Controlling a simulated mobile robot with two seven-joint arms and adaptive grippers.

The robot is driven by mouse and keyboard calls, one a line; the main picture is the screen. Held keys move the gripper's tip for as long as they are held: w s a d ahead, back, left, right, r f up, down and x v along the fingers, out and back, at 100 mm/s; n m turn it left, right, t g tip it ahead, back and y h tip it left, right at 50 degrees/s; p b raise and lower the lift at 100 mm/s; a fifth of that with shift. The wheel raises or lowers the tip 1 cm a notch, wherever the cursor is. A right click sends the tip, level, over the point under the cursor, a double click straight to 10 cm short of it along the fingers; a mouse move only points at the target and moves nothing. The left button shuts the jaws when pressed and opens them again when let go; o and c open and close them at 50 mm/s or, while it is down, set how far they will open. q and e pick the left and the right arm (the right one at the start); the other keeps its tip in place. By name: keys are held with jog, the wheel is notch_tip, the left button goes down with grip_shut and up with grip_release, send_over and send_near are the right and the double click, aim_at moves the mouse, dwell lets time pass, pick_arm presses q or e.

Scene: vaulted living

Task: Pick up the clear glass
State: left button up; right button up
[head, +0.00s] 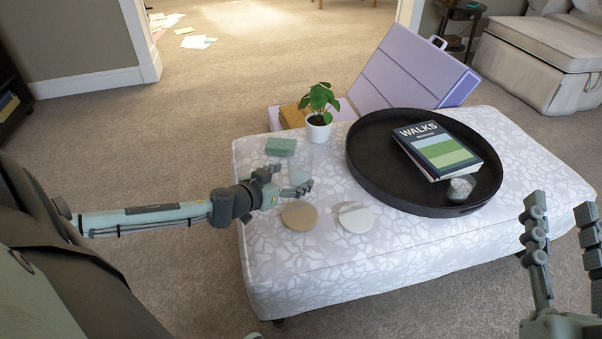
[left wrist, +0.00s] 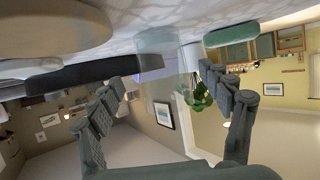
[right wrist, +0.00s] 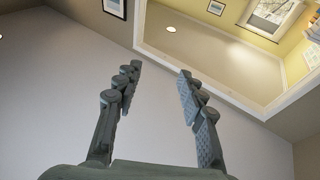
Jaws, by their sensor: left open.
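The clear glass (head: 301,163) stands upright on the patterned ottoman (head: 330,265), left of the round tray and just below the potted plant. It is faint and see-through. My left gripper (head: 289,180) is open at the glass, its fingers pointing toward it. In the left wrist view, which appears upside down, the glass (left wrist: 158,75) shows between the two spread fingertips; I cannot tell whether either finger touches it. My right gripper (head: 560,210) is open and empty at the right edge, off the ottoman; its spread fingers (right wrist: 160,78) also show in the right wrist view.
A green block (head: 281,146) and potted plant (head: 319,110) stand behind the glass. A tan disc (head: 299,215) and white disc (head: 356,217) lie in front. The dark tray (head: 361,177) holds a book (head: 438,148) and a small cup (head: 460,189). The ottoman's front is clear.

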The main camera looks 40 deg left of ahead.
aim_at(293, 174)
pick_arm(q)
jog(key=x, duration=0.3)
jog(key=shift+w+a+b, duration=0.25)
jog(key=shift+b, duration=0.05)
jog(key=shift+w+f, duration=0.35)
jog(key=shift+w, duration=0.25)
pick_arm(e)
jog(key=shift+s+r+t, duration=0.2)
jog(key=shift+r+t, duration=0.15)
jog(key=shift+r, duration=0.25)
jog(key=shift+s+r+t, duration=0.15)
jog(key=shift+r+t, duration=0.2)
jog(key=shift+r, duration=0.25)
pick_arm(q)
jog(key=c, duration=1.4)
